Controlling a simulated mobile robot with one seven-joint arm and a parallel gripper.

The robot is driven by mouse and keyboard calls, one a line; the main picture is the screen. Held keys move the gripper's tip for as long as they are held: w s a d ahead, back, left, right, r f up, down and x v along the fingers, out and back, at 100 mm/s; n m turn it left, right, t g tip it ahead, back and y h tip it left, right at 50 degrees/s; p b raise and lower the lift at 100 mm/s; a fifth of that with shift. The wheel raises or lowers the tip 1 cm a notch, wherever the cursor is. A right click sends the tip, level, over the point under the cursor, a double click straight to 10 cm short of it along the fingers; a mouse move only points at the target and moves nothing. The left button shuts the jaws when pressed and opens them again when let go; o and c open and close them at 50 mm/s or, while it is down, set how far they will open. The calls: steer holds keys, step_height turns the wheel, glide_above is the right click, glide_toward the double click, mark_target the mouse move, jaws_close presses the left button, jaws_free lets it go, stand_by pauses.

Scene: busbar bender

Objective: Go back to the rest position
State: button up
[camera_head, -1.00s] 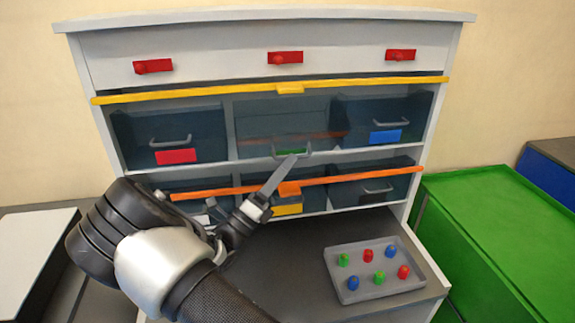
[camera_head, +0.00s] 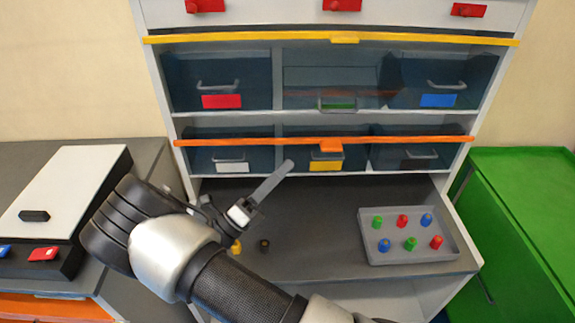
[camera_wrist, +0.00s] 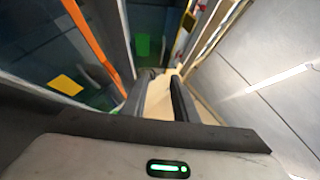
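My gripper (camera_head: 285,167) is in front of the shelf unit, below the orange bar (camera_head: 325,142), with its fingers pointing up and right. In the wrist view my gripper (camera_wrist: 162,77) has its two fingers apart, with nothing between them. The head view shows the fingers edge-on. The upper bins carry red (camera_head: 221,101), green (camera_head: 338,106) and blue (camera_head: 438,100) labels. The lower bins carry white (camera_head: 232,167), yellow (camera_head: 326,165) and black (camera_head: 418,164) labels.
A grey tray (camera_head: 410,257) with several coloured pegs lies on the worktop (camera_head: 320,220). A yellow peg (camera_head: 236,247) and a dark peg (camera_head: 264,245) stand near my arm. A green cabinet (camera_head: 530,200) is at right. A white-topped device (camera_head: 65,190) is at left.

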stand_by(0.3)
steer(key=s+d+r+m+g+y+p, duration=0.3)
steer(key=s+d+r+m+g+y, duration=0.25)
steer(key=d+m+g, duration=0.35)
steer(key=s+d+r+m+g+y+p, duration=0.3)
steer(key=s+d+r+m+g+y, duration=0.25)
steer(key=d+m, duration=0.4)
steer(key=s+a+r+m+t+y+p, duration=0.2)
steer(key=s+r+m+t+y, duration=0.1)
steer(key=m, duration=0.5)
steer(key=s+a+r+m+t+y+p, duration=0.2)
steer(key=s+r+m+y, duration=0.4)
steer(key=r+m, duration=0.3)
steer(key=shift+s+a+r+t+p, duration=0.35)
steer(key=shift+s+r+t+p, duration=0.15)
steer(key=shift+r+t, duration=0.3)
